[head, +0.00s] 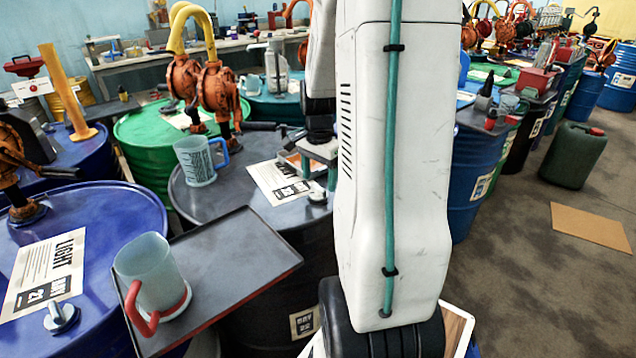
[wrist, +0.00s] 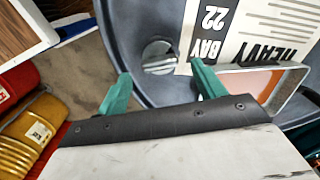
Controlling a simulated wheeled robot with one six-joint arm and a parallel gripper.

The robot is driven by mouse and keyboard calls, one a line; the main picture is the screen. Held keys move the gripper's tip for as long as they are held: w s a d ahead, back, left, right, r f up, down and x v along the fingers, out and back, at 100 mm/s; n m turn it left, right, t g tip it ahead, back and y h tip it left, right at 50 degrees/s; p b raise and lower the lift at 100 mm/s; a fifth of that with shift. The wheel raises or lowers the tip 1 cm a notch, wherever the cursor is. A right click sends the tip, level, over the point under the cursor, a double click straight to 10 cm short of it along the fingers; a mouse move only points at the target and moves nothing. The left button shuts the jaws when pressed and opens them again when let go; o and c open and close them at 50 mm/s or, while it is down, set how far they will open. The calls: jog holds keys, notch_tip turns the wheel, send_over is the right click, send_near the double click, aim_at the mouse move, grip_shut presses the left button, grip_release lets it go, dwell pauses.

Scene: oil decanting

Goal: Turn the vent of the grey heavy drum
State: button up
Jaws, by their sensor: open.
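The grey heavy drum (head: 245,218) stands in the middle of the head view, with a dark grey top. Its paper label (wrist: 240,35) reads HEAVY, BAY 22 in the wrist view. The vent (wrist: 160,57) is a round silver fitting with a raised bar, beside the label near the drum's rim. In the head view the vent (head: 317,195) is small, just below my gripper (head: 319,172). My gripper (wrist: 163,84) is open with green fingers; the vent appears between and beyond the fingertips. I cannot tell the exact gap to it. Nothing is between the fingers.
A clear jug with a blue handle (head: 197,162) stands on the grey drum. A dark tray (head: 235,250) in front holds a jug with a red handle (head: 150,275). A blue drum (head: 110,220) stands left, a green drum (head: 145,130) behind.

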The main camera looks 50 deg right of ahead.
aim_at(318, 192)
jog(key=shift+f, duration=1.25)
jog(key=c, duration=1)
